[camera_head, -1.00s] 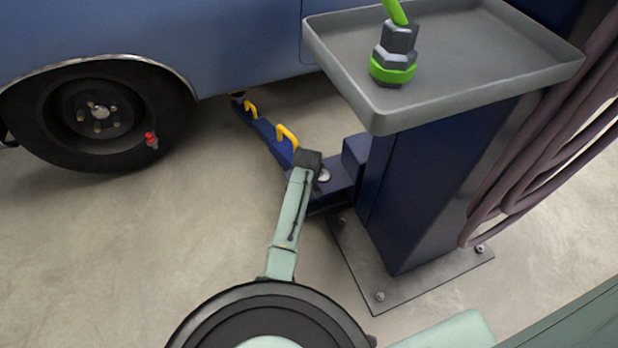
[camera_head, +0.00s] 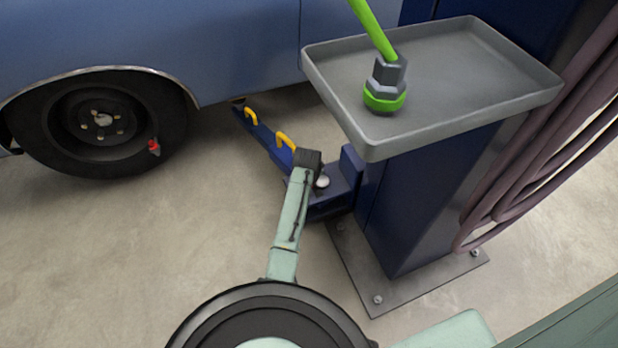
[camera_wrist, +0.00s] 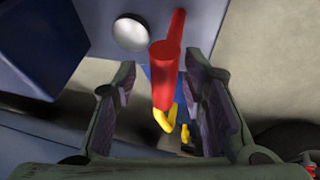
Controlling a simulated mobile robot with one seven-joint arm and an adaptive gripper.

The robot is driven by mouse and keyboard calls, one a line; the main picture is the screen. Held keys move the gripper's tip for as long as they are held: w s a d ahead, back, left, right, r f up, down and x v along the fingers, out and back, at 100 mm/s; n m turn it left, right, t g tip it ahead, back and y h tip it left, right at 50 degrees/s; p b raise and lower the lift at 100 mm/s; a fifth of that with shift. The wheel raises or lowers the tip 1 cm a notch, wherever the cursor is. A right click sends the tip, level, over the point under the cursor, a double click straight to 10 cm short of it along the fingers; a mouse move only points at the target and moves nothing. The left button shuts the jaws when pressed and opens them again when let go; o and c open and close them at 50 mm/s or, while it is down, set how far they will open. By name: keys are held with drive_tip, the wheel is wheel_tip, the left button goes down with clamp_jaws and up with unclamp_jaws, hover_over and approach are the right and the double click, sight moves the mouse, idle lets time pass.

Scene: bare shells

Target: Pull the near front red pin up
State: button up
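The red pin (camera_wrist: 165,72) stands out from the blue lift arm in the wrist view, with a red handle part rising at its top. My gripper (camera_wrist: 160,92) is open, with one finger on each side of the pin. A gap shows on both sides, so the fingers look apart from it. In the head view my gripper (camera_head: 308,162) is a dark end over the blue lift arm (camera_head: 268,140) beside the post, and it hides the pin there.
A white round knob (camera_wrist: 130,33) sits just left of the pin. Yellow handles (camera_head: 285,141) stand along the lift arm. A grey tray (camera_head: 460,85) with a green-banded fitting (camera_head: 385,85) overhangs the blue post (camera_head: 420,190). A car wheel (camera_head: 95,122) stands left.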

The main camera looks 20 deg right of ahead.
drive_tip(key=shift+a, duration=0.1)
wheel_tip(320, 180, up, 10)
idle(0.5)
idle(0.4)
